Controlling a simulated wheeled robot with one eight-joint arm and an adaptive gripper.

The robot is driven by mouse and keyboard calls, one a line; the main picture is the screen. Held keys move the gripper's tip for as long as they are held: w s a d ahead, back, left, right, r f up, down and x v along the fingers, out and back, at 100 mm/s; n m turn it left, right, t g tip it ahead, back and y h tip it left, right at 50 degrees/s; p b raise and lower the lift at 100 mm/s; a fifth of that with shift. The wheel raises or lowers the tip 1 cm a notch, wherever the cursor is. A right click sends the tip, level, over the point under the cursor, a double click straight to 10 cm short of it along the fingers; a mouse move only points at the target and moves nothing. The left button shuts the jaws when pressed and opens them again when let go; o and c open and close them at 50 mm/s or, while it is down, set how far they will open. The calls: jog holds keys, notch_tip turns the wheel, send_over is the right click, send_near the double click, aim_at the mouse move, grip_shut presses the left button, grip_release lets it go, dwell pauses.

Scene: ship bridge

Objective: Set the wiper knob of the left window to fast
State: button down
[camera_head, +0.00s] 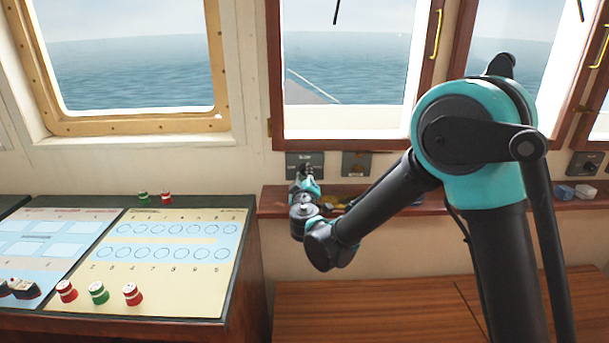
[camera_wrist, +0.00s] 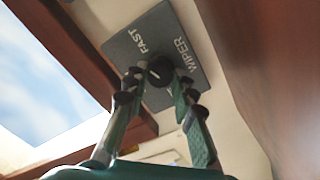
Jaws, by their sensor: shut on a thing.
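The wiper plate (camera_wrist: 134,62) is a dark grey panel on the wall, with the words FAST and WIPER showing in the wrist view. Its round black knob (camera_wrist: 159,70) has a small light mark on its face. I cannot tell exactly which setting the mark points to. My gripper (camera_wrist: 158,78) has its two fingertips closed on opposite sides of the knob. In the head view my gripper (camera_head: 306,172) is at the plate (camera_head: 292,159) below the middle window and hides the knob and much of the plate.
A second dark plate (camera_head: 356,164) is to the right, and another (camera_head: 583,165) is under the right window. A wooden ledge (camera_head: 272,201) runs below. A console (camera_head: 150,262) with red and green pieces stands at left. A wooden bench top (camera_head: 370,300) lies below.

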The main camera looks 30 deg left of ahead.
dwell(0.3)
jog(key=c, duration=1.3)
grip_release()
jog(key=shift+o, duration=0.2)
jog(key=v, duration=1.2)
